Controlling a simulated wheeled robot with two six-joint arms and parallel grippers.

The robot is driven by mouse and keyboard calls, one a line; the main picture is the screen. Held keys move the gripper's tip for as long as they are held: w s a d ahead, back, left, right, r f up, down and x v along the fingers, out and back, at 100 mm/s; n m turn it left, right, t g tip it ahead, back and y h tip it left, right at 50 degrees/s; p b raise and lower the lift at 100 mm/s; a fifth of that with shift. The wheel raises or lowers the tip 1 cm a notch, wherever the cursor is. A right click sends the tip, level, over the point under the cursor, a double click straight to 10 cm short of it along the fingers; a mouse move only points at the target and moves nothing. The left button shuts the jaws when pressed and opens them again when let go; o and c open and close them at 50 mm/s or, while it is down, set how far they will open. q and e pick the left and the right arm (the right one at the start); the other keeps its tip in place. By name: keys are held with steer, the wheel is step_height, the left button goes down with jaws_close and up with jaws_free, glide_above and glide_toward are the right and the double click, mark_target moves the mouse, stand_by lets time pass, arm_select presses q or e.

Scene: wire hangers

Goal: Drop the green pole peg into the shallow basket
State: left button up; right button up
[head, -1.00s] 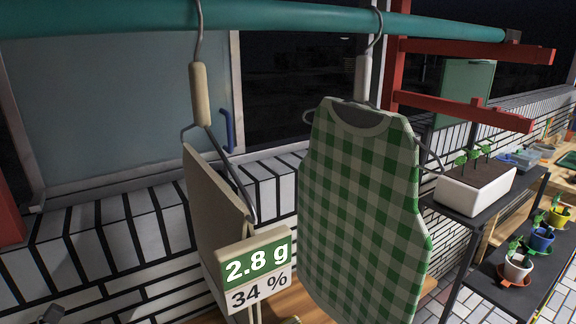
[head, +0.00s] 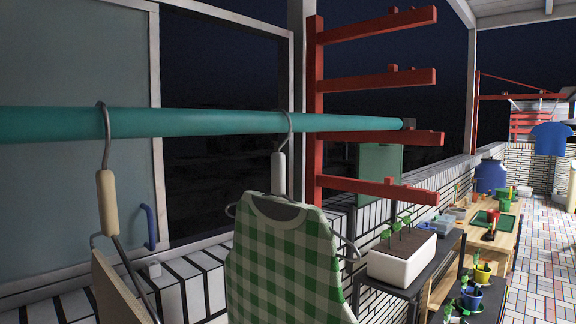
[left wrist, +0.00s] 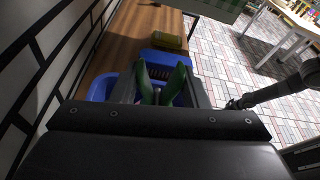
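In the left wrist view, my left gripper (left wrist: 161,92) has its dark fingers on either side of a green peg (left wrist: 146,82). The peg shows two green prongs pointing away from me, with a darker part between them. It is above a wooden bench. Beyond it is a blue slotted container (left wrist: 168,62), and a blue rim (left wrist: 101,88) shows left of the fingers. I cannot tell whether these are one basket or two. A black arm with a small gripper (left wrist: 236,103) comes in from the right; its fingers are too small to read. The head view shows neither gripper.
An olive-yellow container (left wrist: 162,38) stands behind the blue one on the bench (left wrist: 135,30). A brick wall runs close on the left. In the head view, a teal pole (head: 210,122) carries hangers with a green checked garment (head: 275,265). A white planter (head: 402,262) stands at right.

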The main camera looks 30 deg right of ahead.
arm_select(q)
steer(key=b+v, duration=0.3)
steer(key=v, duration=1.3)
steer(key=shift+b, duration=0.4)
